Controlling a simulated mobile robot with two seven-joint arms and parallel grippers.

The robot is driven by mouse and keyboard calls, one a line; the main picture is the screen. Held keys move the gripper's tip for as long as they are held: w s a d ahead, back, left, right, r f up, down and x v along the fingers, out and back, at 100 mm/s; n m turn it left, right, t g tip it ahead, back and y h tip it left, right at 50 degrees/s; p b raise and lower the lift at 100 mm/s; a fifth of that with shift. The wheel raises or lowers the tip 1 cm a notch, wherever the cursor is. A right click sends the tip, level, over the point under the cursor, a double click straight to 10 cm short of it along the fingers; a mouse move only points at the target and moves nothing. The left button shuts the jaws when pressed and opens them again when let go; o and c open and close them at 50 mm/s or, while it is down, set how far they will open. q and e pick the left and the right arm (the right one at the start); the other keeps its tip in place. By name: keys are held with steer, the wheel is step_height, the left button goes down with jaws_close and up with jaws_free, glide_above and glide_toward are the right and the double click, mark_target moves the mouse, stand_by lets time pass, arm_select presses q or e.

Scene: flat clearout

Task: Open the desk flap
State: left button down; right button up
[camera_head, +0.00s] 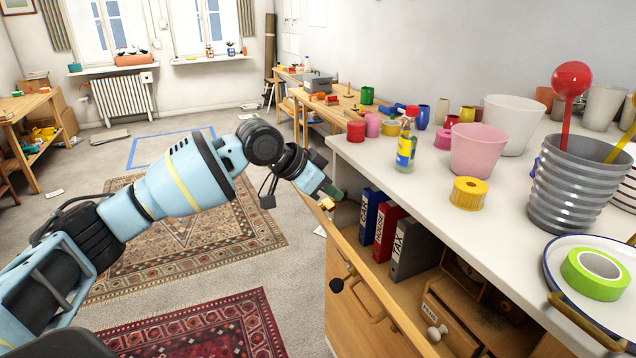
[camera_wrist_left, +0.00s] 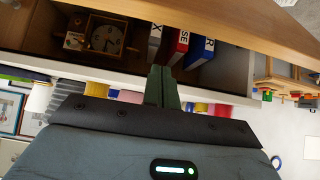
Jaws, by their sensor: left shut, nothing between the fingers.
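The desk flap (camera_head: 378,270) is a wooden board along the front of the white-topped desk. It stands part open, tilted out from the top, and the compartment behind it shows. In the left wrist view, which is turned over, the flap (camera_wrist_left: 225,25) runs across the top. My left gripper (camera_head: 333,194) is at the far end of the opening, near the flap's upper edge. Its green fingers (camera_wrist_left: 163,87) are shut with nothing between them. I cannot tell whether they touch the flap. My right gripper is not in view.
Blue, red (camera_head: 388,232) and grey binders stand inside the compartment, with a wooden clock box (camera_head: 462,310) nearer me. The desktop (camera_head: 420,178) carries pots, cups, a bottle, a yellow tape roll (camera_head: 468,192) and a plate with green tape (camera_head: 594,274). Rugs cover open floor on the left.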

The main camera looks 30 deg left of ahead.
mark_target(326, 216)
arm_select(q)
steer(key=x, duration=0.2)
steer(key=shift+w+d+f, duration=0.15)
steer(key=shift+w+f, duration=0.1)
steer(key=shift+f, duration=0.35)
steer(key=shift+s+a+f+p, duration=0.25)
steer(key=shift+s+a, duration=0.15)
steer(key=shift+s, duration=0.15)
steer(key=shift+s+a+f+p, duration=0.1)
steer(key=shift+s+a+f, duration=0.15)
steer(key=shift+s+a, duration=0.25)
steer(key=shift+s+f, duration=0.2)
steer(key=shift+f, duration=0.1)
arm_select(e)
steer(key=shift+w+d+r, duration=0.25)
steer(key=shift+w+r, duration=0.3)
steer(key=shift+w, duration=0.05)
arm_select(q)
steer(key=shift+a+f, duration=0.1)
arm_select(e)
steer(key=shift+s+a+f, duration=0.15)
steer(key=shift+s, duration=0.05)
